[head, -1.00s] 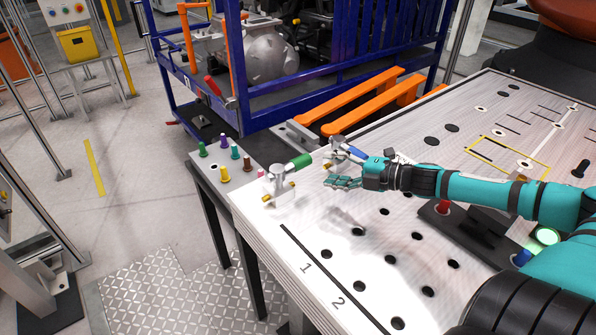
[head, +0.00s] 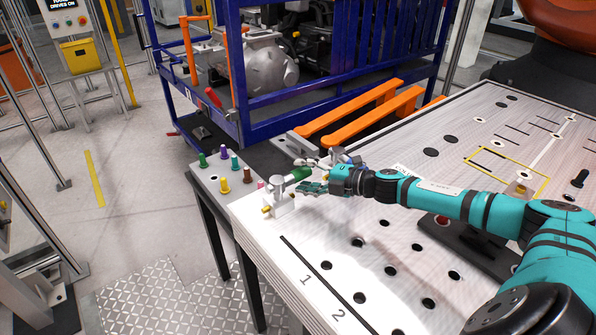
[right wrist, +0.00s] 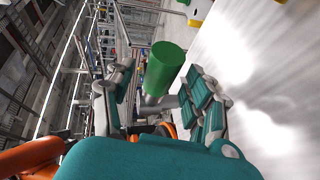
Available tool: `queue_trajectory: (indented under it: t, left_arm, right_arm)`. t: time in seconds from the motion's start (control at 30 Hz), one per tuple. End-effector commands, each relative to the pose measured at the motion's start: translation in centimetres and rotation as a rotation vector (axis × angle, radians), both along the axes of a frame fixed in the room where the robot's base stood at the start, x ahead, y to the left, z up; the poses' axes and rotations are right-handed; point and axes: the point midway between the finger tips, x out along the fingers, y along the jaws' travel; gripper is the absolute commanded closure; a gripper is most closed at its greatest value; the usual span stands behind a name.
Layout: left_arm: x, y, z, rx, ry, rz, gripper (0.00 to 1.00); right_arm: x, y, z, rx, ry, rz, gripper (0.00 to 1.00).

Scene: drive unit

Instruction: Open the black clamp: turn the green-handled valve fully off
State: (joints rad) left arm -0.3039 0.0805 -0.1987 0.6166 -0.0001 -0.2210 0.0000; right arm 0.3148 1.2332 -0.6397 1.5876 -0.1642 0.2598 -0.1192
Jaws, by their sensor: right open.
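The valve (head: 278,203) stands at the table's left corner, with a silver body and brass-coloured ends. Its green handle (head: 296,174) points to the right, slightly upward. My right gripper (head: 312,175) is open at the handle's outer end. In the right wrist view, the green handle (right wrist: 165,67) shows between the two spread fingers of my right gripper (right wrist: 160,98), which are not closed on it. Whether a finger touches the handle cannot be told. I cannot pick out the black clamp with certainty. My left gripper is not in view.
The pale table (head: 400,255) has several dark holes and a black line with numbers 1 and 2. Coloured pegs stand on a side shelf (head: 208,180) at left. Orange bars (head: 350,113) lie behind the valve, before a blue frame (head: 300,92).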

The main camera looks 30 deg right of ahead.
Motion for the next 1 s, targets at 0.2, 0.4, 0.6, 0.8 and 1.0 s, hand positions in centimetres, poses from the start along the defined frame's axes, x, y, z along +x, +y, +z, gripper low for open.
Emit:
queue_trajectory:
  t: [0.2, 0.4, 0.6, 0.8, 1.0]
  left_arm:
    - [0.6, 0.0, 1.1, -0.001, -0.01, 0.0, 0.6]
    - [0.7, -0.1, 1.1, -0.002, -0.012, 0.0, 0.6]
    - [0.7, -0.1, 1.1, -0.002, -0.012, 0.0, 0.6]
    - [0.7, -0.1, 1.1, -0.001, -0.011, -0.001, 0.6]
    - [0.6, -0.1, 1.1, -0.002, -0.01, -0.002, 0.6]
  right_arm:
    - [1.6, 0.9, -0.3, 0.002, 0.0, 0.001, 0.46]
    - [1.9, 1.1, -0.5, -0.001, 0.0, 0.0, 0.46]
    - [1.9, 1.1, -0.5, -0.001, 0.0, 0.001, 0.52]
    - [1.9, 1.1, -0.5, 0.0, 0.001, 0.001, 0.79]
    - [1.9, 1.1, -0.5, 0.0, 0.0, 0.001, 1.0]
